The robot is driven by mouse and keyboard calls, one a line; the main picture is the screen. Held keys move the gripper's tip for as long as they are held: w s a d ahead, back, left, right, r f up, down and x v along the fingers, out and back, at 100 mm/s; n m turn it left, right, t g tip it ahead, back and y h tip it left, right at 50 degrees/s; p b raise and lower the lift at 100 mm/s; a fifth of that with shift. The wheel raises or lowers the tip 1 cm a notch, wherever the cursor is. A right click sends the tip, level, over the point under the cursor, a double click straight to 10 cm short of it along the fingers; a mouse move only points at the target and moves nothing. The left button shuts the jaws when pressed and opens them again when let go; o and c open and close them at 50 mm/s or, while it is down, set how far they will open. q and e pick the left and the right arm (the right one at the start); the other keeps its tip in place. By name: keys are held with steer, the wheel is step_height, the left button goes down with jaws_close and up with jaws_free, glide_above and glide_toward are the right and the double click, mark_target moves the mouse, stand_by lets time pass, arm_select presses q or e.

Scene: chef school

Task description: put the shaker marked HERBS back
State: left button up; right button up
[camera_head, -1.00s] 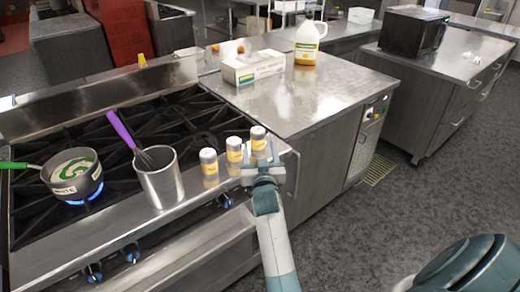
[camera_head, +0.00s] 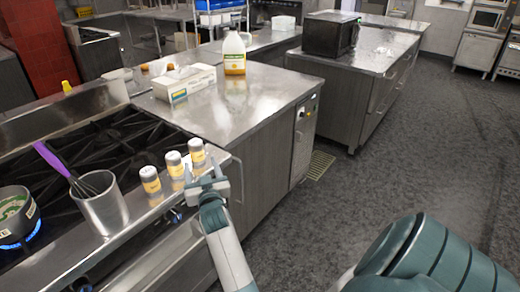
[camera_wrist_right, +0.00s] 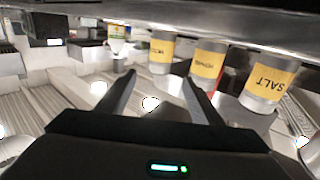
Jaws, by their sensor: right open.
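Three small shakers with yellow labels and pale lids stand upright in a row on the stove's front ledge: a left one (camera_head: 150,180), a middle one (camera_head: 174,164) and a right one (camera_head: 197,152). Their labels are too small to read in the head view. In the right wrist view one label reads SALT (camera_wrist_right: 268,82); the lettering on the middle shaker (camera_wrist_right: 208,65) and the far one (camera_wrist_right: 161,50) is unclear. My right gripper (camera_head: 207,184) is open and empty, just in front of the right shaker. Its fingers (camera_wrist_right: 160,95) have no shaker between them. My left gripper is out of view.
A steel pot with a purple-handled whisk (camera_head: 103,205) stands left of the shakers. A saucepan (camera_head: 16,216) sits over a lit blue flame. A white carton (camera_head: 184,84) and a jug (camera_head: 234,55) stand on the steel counter (camera_head: 235,108), whose front part is clear.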

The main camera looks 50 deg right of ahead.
steer(key=s+a+f+n+y, duration=0.3)
steer(key=a+f, duration=0.2)
steer(key=a, duration=0.2)
steer(key=s+a+f+n+y, duration=0.2)
steer(key=a+f+y, duration=0.1)
steer(key=a+f, duration=0.25)
steer(key=s+a+f+n+g+y, duration=0.15)
steer(key=s+f, duration=0.25)
steer(key=f, duration=0.6)
steer(key=s+a+f+g, duration=0.2)
steer(key=s+a+f, duration=0.15)
steer(key=f, duration=0.55)
steer(key=s+a+f+g+y, duration=0.1)
steer(key=s+f, duration=0.3)
steer(key=f, duration=0.6)
steer(key=s+a+f+g, duration=0.1)
steer(key=s+f+g, duration=0.5)
steer(key=s+f, duration=1.4)
steer(key=s+d+f+g, duration=0.1)
steer(key=s+f+g, duration=0.1)
steer(key=s, duration=1.1)
steer(key=s+d+f+n+g, duration=0.1)
steer(key=s+f, duration=0.3)
steer(key=s, duration=1)
steer(key=shift+d+f+g, duration=0.25)
steer(key=shift+d+g, duration=0.1)
steer(key=shift+g, duration=0.3)
